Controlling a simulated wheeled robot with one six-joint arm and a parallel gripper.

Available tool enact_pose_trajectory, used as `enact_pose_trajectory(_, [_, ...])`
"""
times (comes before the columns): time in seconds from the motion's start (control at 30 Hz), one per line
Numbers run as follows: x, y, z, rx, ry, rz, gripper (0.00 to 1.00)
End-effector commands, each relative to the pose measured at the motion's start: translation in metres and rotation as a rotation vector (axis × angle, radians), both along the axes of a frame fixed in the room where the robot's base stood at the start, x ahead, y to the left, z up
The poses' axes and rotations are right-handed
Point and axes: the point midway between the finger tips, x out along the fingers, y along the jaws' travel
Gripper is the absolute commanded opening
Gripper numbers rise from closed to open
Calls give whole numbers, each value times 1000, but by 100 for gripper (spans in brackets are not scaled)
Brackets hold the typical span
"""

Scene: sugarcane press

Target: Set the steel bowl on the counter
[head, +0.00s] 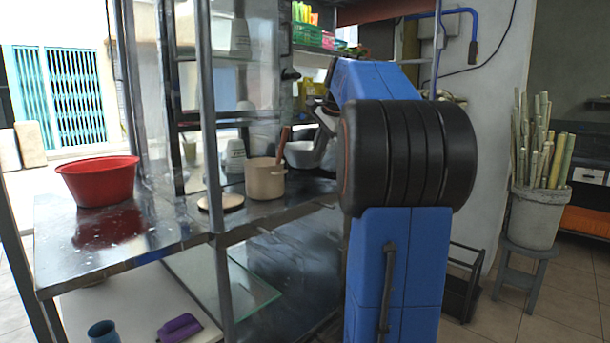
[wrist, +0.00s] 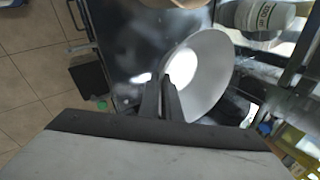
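The steel bowl (head: 300,154) shows in the head view on the dark metal counter (head: 150,232), behind the beige pot and partly hidden by my arm. In the wrist view the bowl (wrist: 208,85) lies just beyond my fingers, with its open inside facing the camera. My gripper (wrist: 162,88) has its two fingers close together at the near-left rim, one on each side of the bowl's wall, and appears shut on it. The fingertips are mostly hidden in the head view. I cannot tell whether the bowl touches the surface under it.
A beige pot (head: 265,180) with a brown handle stands on the counter, beside a round board (head: 220,201) and a white container (head: 233,157). A red basin (head: 98,181) sits at the left. Upright metal posts (head: 212,120) rise along the front edge. Bare counter lies between basin and board.

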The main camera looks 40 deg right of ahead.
Motion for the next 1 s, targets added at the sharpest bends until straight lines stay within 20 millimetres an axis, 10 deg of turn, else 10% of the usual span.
enact_pose_trajectory(0.57, [0, 0, -57, 1, 1, 0, 0])
enact_pose_trajectory(0.93, [0, 0, -60, 0, -1, 0, 0])
enact_pose_trajectory(1.0, [0, 0, -61, 0, -1, 0, 16])
